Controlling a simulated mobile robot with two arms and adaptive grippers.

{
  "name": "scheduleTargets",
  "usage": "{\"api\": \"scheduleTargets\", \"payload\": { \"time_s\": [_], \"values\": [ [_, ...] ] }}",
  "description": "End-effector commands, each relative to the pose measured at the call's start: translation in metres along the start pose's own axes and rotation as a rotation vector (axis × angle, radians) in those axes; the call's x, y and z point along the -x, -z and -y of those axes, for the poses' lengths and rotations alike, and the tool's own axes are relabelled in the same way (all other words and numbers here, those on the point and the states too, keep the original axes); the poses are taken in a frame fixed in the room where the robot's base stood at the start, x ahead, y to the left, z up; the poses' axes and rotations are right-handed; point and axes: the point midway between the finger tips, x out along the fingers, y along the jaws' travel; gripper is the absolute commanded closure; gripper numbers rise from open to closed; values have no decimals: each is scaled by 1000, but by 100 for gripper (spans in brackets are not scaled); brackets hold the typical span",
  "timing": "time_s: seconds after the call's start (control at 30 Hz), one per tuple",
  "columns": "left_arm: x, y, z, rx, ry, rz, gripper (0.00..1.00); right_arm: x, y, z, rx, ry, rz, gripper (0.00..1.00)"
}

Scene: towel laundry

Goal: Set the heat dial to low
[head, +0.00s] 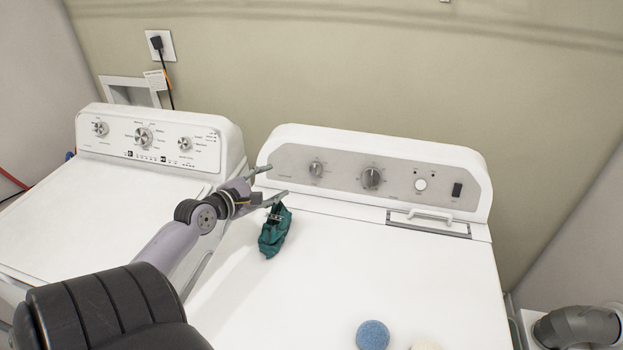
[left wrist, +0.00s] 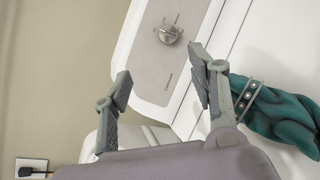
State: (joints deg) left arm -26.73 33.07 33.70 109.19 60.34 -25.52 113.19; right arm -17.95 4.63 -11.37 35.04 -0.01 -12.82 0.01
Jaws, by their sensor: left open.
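The right-hand machine has a grey control panel (head: 340,172). A small silver dial (head: 316,169) sits near the panel's left end, and a larger dark-faced dial (head: 371,178) sits right of it. The labels are too small to read, so I cannot tell which is the heat dial. My left gripper (head: 276,182) is open and empty, left of the small dial and apart from it. In the left wrist view, the small dial (left wrist: 168,33) lies beyond the open fingers (left wrist: 160,75), its pointer bar visible. My right gripper is not in view.
A bunched green cloth with a studded band (head: 275,231) lies on the machine top just below my left gripper. A white round button (head: 420,184), a black switch (head: 457,190) and a lint-door handle (head: 430,217) are to the right. A blue ball (head: 372,335) lies in front.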

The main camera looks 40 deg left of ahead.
Motion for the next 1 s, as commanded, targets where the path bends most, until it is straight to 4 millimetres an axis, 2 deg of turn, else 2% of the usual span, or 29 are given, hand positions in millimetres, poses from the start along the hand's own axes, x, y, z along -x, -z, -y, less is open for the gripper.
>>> {"api": "scheduleTargets", "payload": {
  "time_s": [0.03,0.13,0.37,0.77,1.0],
  "values": [
    [-3,7,8,0,0,0,47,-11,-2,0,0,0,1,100],
    [-5,13,14,0,0,0,47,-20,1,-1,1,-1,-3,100],
    [-18,12,13,0,-1,1,47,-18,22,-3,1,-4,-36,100],
    [-94,12,12,-1,-2,1,47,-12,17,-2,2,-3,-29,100],
    [-138,13,14,1,-1,2,47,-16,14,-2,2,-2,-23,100]
  ]
}}
